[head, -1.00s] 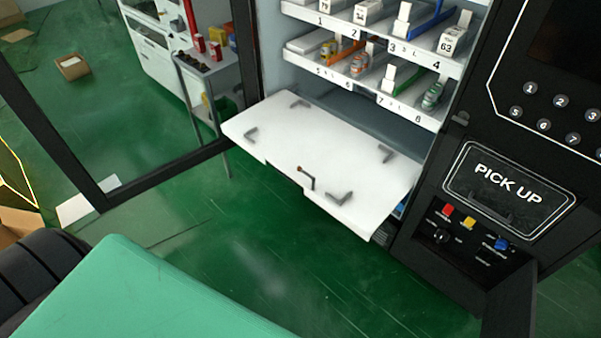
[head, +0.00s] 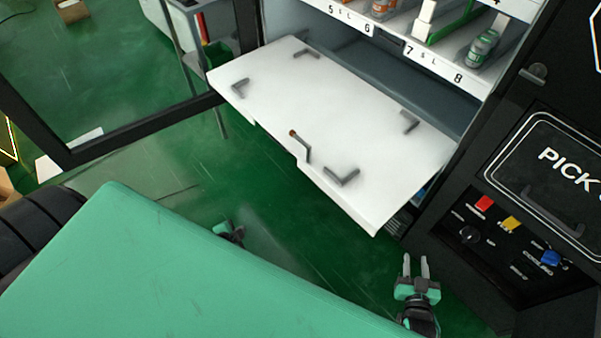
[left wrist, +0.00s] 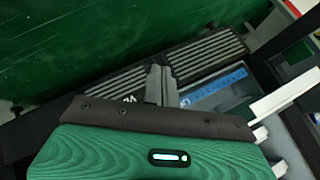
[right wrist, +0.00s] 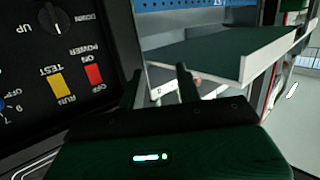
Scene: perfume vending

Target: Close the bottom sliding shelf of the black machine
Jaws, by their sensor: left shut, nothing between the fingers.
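The bottom sliding shelf (head: 330,120), a white flat panel with grey corner brackets and a small handle at its front edge, is pulled far out of the black machine (head: 560,110) in the head view. My left gripper (head: 238,228) is low in front of the shelf, mostly hidden behind my green body. In the left wrist view its fingers (left wrist: 160,84) are together, with dark vents of the machine base beyond. My right gripper (head: 416,262) is open and empty, below and right of the shelf's front corner. In the right wrist view its fingers (right wrist: 158,85) are apart.
The control panel (head: 510,235) with red, yellow and blue switches is right of the shelf, close to my right gripper. Product shelves (head: 440,55) sit above. The open glass door frame (head: 150,135) stands at left. Green floor (head: 270,200) is clear in front.

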